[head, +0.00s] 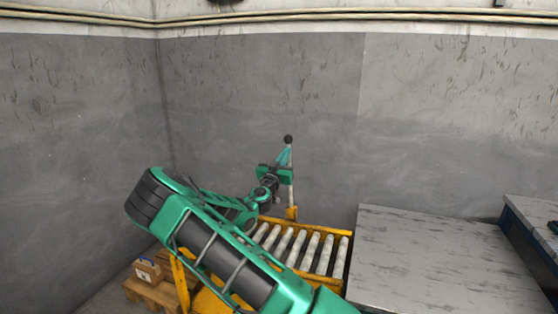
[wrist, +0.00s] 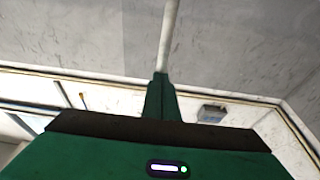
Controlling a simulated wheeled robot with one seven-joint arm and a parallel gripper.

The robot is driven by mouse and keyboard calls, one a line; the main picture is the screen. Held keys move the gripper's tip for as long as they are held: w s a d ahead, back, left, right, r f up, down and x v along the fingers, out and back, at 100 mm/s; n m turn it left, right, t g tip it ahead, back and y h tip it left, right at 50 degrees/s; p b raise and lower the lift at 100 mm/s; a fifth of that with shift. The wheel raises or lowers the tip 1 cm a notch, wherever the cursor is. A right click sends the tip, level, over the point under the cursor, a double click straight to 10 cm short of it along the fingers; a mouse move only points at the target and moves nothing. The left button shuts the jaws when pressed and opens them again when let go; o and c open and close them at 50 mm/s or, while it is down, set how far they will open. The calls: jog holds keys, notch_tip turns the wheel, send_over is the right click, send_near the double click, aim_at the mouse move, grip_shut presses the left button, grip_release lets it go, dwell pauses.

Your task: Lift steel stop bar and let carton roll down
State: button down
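The steel stop bar (head: 291,192) is a pale upright rod with a black ball knob (head: 288,139) on top. It rises from a yellow bracket (head: 291,213) at the far edge of the roller conveyor (head: 297,243). My gripper (head: 285,154) points upward beside the bar, its tips just below the knob. In the wrist view the fingers (wrist: 160,95) are together, and the bar (wrist: 169,35) runs down to their tips; they look shut on it. The knob is not visible there. A brown carton (head: 148,270) sits at lower left, partly hidden by the conveyor frame.
The carton is on a wooden pallet (head: 146,291). A grey-white table top (head: 440,255) stands right of the conveyor, with a dark-edged bench (head: 520,225) beyond. Grey walls close off the back and left. My arm hides part of the conveyor. The visible rollers are empty.

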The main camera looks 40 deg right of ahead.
jog(key=shift+w+d+r, duration=0.15)
jog(key=shift+d+r, duration=0.1)
jog(key=shift+r, duration=0.25)
jog(key=shift+a+f, duration=0.1)
jog(key=shift+a, duration=0.05)
jog(key=v, duration=1.4)
jog(key=shift+a, duration=0.2)
jog(key=s+d+f+m+g+y, duration=0.2)
jog(key=s+d+f+g+y, duration=0.4)
jog(key=s, duration=0.6)
jog(key=s+d+f+m+g+y, duration=0.1)
jog(key=s+d+f+m+g, duration=0.2)
jog(key=s+g, duration=0.65)
jog(key=s+a+r+n+t+y, duration=0.2)
jog(key=s+a+n+y, duration=0.3)
jog(key=s+a, duration=0.5)
jog(key=s+a+r+n+t+y, duration=0.2)
jog(key=s+a+r+n+y, duration=0.2)
jog(key=s+a, duration=0.6)
jog(key=shift+s+a+n+y, duration=0.4)
jog(key=shift+s+n+y, duration=0.2)
jog(key=shift+y, duration=0.4)
